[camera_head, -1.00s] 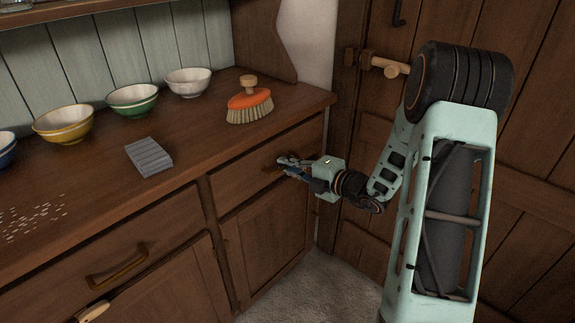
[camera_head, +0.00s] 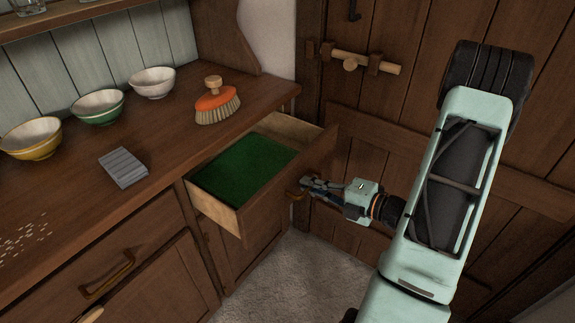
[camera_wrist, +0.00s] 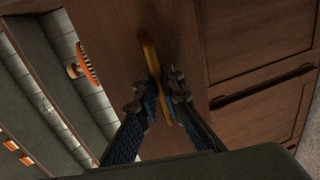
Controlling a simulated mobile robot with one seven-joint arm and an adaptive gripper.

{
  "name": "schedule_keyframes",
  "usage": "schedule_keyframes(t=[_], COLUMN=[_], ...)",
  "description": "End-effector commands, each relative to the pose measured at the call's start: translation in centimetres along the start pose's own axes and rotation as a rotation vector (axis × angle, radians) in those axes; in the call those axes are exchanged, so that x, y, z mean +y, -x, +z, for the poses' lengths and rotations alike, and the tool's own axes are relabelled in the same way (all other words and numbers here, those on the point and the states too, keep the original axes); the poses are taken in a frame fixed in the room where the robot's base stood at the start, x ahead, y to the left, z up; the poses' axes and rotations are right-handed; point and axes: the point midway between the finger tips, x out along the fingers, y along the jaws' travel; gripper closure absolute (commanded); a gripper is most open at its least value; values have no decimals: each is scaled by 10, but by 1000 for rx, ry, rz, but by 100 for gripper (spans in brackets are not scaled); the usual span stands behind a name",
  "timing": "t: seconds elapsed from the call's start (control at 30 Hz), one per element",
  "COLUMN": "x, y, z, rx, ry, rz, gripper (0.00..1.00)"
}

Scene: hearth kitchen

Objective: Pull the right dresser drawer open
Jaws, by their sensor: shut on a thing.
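The right dresser drawer (camera_head: 222,211) stands pulled well out in the head view. Its green-lined inside (camera_head: 243,168) shows and looks empty. My gripper (camera_head: 303,186) is at the drawer's front, shut on the drawer handle (camera_head: 293,194). In the wrist view, the fingers (camera_wrist: 160,98) close on both sides of the yellowish curved handle (camera_wrist: 150,58), against the brown drawer front (camera_wrist: 120,25). The drawer front's outer face is seen edge-on in the head view.
Bowls, an orange brush (camera_head: 217,103) and a grey ridged block (camera_head: 122,167) stand on the dresser top (camera_head: 165,190). The left drawer (camera_head: 110,262) is shut. A wooden door with a bolt (camera_head: 350,63) is close behind the open drawer and my arm. Grey floor (camera_head: 285,285) lies below.

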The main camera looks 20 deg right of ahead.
Motion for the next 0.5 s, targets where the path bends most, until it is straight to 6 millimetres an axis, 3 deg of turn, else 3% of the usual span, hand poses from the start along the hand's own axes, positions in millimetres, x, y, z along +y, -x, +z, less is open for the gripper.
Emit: schedule_keyframes(t=[0.03,0.2,0.5], x=[1,-8,-18], y=[15,52,92], z=[1,1,1], rx=[-6,-4,-2], ry=[-5,-3,0], rz=[-1,1,1], gripper=[100,100,100])
